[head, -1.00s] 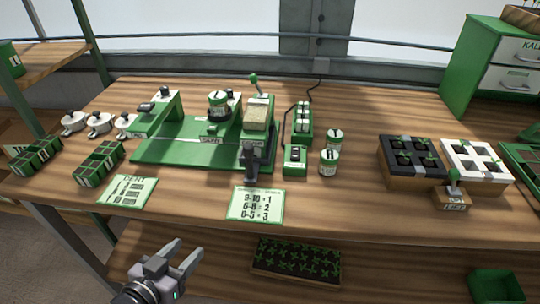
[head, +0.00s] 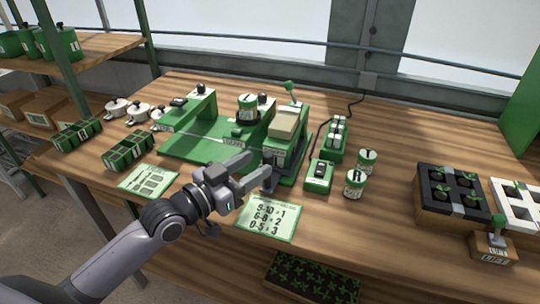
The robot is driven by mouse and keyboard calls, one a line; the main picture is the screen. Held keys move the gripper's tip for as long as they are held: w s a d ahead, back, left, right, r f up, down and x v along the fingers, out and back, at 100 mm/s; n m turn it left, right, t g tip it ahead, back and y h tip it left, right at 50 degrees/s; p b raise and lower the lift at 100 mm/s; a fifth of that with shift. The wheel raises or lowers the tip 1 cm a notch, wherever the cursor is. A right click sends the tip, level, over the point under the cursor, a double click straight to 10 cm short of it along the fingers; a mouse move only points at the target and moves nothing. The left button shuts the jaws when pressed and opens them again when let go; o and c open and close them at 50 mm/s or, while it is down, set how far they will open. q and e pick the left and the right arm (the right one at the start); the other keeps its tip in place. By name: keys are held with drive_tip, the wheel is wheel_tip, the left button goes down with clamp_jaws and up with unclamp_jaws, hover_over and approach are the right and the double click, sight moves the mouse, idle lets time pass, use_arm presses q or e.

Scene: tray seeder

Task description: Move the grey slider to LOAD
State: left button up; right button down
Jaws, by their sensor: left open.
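The green seeder machine (head: 190,158) stands on the wooden bench, with a cream-topped hopper block (head: 285,122) at its right. A dark grey part that looks like the slider (head: 270,184) sticks out at the front foot of this block. The labels on the machine are too small to read surely. My left gripper (head: 257,171) is open and empty, its fingers pointing right, close to the grey part and partly in front of it. I cannot tell whether they touch. My right gripper is not in view.
A card with number ranges (head: 267,219) and another card (head: 148,180) lie at the front. A small green switch box (head: 319,176) and green-banded jars (head: 355,183) stand to the right. A black plug tray (head: 450,190) and a lift lever (head: 497,230) are further right.

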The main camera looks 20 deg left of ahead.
sight(264, 160)
use_arm(q)
drive_tip(key=shift+x, duration=2.4)
clamp_jaws()
